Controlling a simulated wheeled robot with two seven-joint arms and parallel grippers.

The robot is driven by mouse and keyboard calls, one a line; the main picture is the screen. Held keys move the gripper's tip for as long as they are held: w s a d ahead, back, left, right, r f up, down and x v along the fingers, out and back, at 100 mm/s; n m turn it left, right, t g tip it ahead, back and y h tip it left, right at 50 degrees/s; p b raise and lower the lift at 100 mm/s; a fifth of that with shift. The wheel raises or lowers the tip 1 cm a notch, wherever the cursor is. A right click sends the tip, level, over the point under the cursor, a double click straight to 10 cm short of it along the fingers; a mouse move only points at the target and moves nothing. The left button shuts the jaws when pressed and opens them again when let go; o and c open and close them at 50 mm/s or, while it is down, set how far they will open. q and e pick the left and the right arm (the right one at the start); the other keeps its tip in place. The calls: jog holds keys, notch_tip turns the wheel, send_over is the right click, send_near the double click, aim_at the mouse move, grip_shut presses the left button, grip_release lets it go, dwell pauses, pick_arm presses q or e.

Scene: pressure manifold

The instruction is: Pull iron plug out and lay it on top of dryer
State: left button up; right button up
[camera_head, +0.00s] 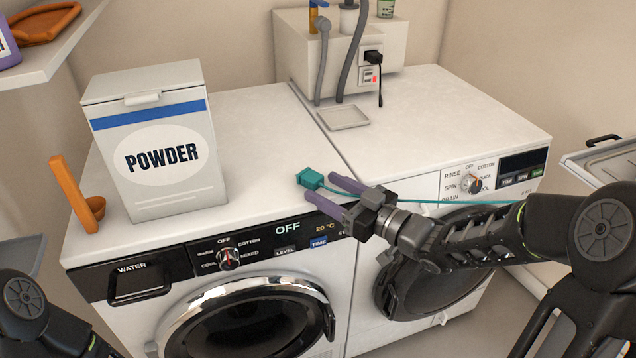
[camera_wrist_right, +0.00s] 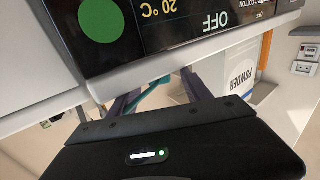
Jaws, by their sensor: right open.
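A teal plug (camera_head: 310,178) with a thin teal cord is on top of the left machine, which looks like the dryer (camera_head: 262,125), near its front edge. The cord runs right, past my right gripper. My right gripper (camera_head: 327,196) is open, its two purple fingers pointing left over the dryer's front edge. The plug is just beyond the fingertips, nearer the far finger; I cannot tell whether they touch. In the right wrist view a strip of teal (camera_wrist_right: 152,96) shows between the fingers. My left gripper is out of view; only part of its arm shows at bottom left.
A POWDER box (camera_head: 155,150) and an orange scoop (camera_head: 80,198) stand on the dryer's left side. A washer (camera_head: 440,115) adjoins at right, with a small tray (camera_head: 343,117). Behind is a white box with hoses and a black plug (camera_head: 373,58) in a socket. The dryer's middle is clear.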

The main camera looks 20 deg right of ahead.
jog(key=v, duration=0.4)
jog(key=shift+s+d+f, duration=0.25)
jog(key=shift+d+f, duration=0.1)
jog(key=shift+r, duration=0.15)
